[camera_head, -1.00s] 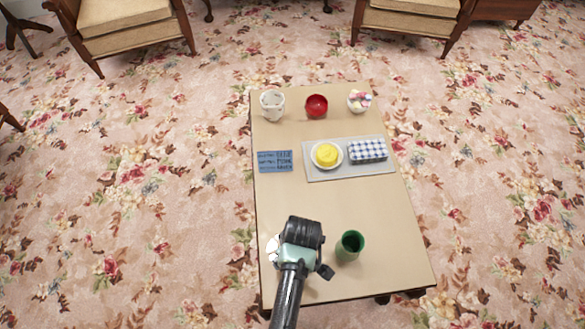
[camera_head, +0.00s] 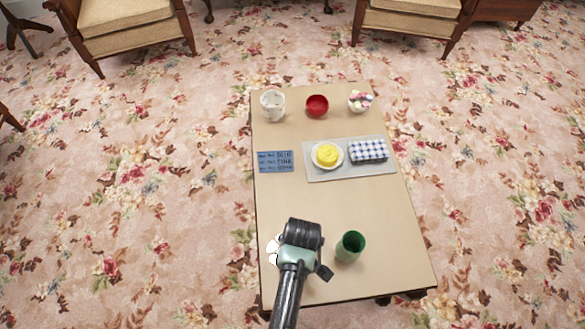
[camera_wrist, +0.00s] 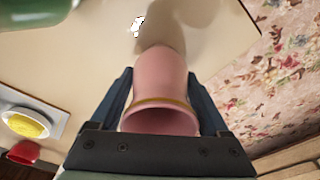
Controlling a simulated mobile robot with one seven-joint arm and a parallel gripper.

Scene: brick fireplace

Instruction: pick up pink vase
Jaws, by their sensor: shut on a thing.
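The pink vase (camera_wrist: 160,90), with a gold band near its wide mouth, is in the middle of the wrist view. My gripper (camera_wrist: 160,76) is shut on it, with one dark finger along each side. The vase's mouth faces the wrist camera, and its far end is over the tabletop. I cannot tell whether it touches the table. In the head view my arm's dark wrist covers the vase and the fingers, near the table's front left.
A green cup (camera_head: 350,246) stands close right of my wrist on the table (camera_head: 330,205). A white patch (camera_head: 272,250) shows left of it. A tray (camera_head: 350,173) holds a yellow item on a plate (camera_head: 327,155) and a checked item (camera_head: 368,151). A red bowl (camera_head: 317,105) stands behind.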

